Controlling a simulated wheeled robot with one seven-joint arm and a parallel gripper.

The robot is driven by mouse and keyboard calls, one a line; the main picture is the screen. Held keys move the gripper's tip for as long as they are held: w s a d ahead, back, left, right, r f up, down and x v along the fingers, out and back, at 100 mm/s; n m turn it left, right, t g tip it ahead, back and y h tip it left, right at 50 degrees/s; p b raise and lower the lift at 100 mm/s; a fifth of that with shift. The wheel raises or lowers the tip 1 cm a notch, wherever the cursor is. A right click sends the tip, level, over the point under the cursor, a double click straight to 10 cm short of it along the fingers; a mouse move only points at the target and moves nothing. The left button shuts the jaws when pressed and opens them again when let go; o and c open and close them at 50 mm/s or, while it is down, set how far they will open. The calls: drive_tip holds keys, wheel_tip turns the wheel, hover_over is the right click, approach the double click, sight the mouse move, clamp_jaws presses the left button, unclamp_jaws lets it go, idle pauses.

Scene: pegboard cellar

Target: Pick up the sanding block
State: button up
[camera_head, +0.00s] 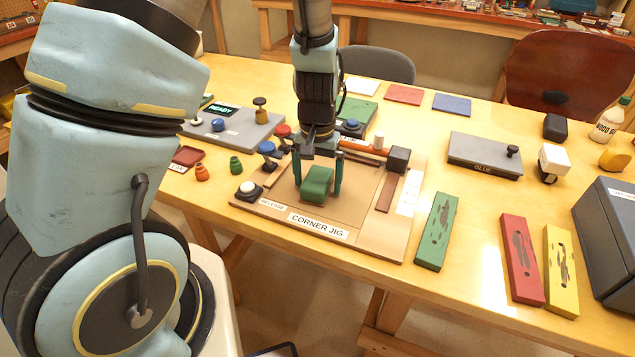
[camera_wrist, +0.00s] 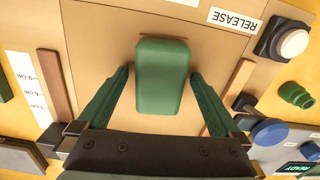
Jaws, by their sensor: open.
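The sanding block appears to be the rounded green block (camera_head: 316,184) on the tan board of the corner jig (camera_head: 375,243). It also shows in the wrist view (camera_wrist: 162,78), lengthwise between my fingers. My gripper (camera_head: 318,182) is open and points down over the jig, with one green finger on each side of the block. In the wrist view my gripper (camera_wrist: 160,75) shows a narrow gap between each fingertip and the block. The block's underside is hidden.
The jig has brown strips, a dark corner block (camera_head: 399,158) and a white release button (camera_head: 248,188). Long green (camera_head: 436,232), red (camera_head: 521,259) and yellow (camera_head: 561,270) bars lie to the right. A grey glue plate (camera_head: 484,155) lies behind them. Small pots (camera_head: 202,172) stand left.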

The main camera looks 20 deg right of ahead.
sight(318, 177)
drive_tip(key=c, duration=1.5)
drive_tip(key=shift+o, duration=0.2)
drive_tip(key=shift+r, duration=0.1)
wheel_tip(318, 177, up, 10)
drive_tip(key=shift+f+b, duration=0.1)
drive_tip(key=shift+b, duration=0.65)
